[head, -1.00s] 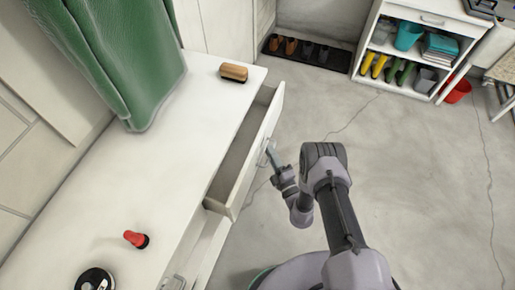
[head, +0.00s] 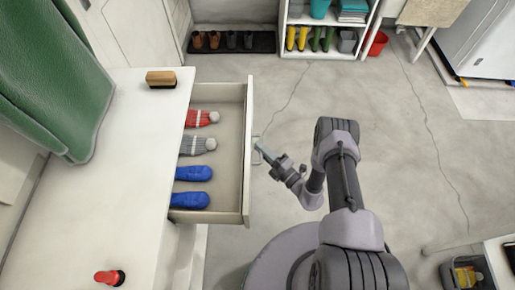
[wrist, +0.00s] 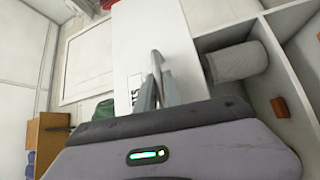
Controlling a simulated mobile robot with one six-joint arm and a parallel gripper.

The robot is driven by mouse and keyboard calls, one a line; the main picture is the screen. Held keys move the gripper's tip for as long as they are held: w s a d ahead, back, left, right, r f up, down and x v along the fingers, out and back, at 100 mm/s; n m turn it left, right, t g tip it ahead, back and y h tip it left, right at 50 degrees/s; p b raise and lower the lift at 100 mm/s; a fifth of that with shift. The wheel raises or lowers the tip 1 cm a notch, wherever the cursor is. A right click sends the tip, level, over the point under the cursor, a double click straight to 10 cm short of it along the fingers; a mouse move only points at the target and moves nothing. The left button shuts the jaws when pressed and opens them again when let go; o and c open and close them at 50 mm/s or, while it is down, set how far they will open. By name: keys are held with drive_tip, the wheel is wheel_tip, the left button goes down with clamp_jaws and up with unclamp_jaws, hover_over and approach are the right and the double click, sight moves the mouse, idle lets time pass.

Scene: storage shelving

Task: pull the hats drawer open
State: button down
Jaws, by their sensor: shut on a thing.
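The hats drawer (head: 247,180) stands pulled well out from the white cabinet. Inside lie a red knit hat (head: 201,118), a grey knit hat (head: 197,145) and two blue items (head: 193,187), partly under the cabinet top. The drawer's handle (head: 256,152) is on its outer front face. My gripper (head: 264,151) is shut on the handle from the right. In the wrist view, the fingers (wrist: 158,82) meet at the handle in front of the white drawer front (wrist: 150,35). Part of its dark lettering shows beside the fingers.
A brush (head: 161,79) and a red object (head: 109,278) stand on the cabinet top (head: 120,180). A green cloth (head: 60,80) hangs at the left. A shoe tray (head: 232,43) and boot shelf are at the back. The floor to the right is largely clear.

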drive_tip(key=shift+w+r, duration=0.1)
drive_tip(key=shift+w, duration=0.05)
drive_tip(key=c, duration=1.5)
unclamp_jaws()
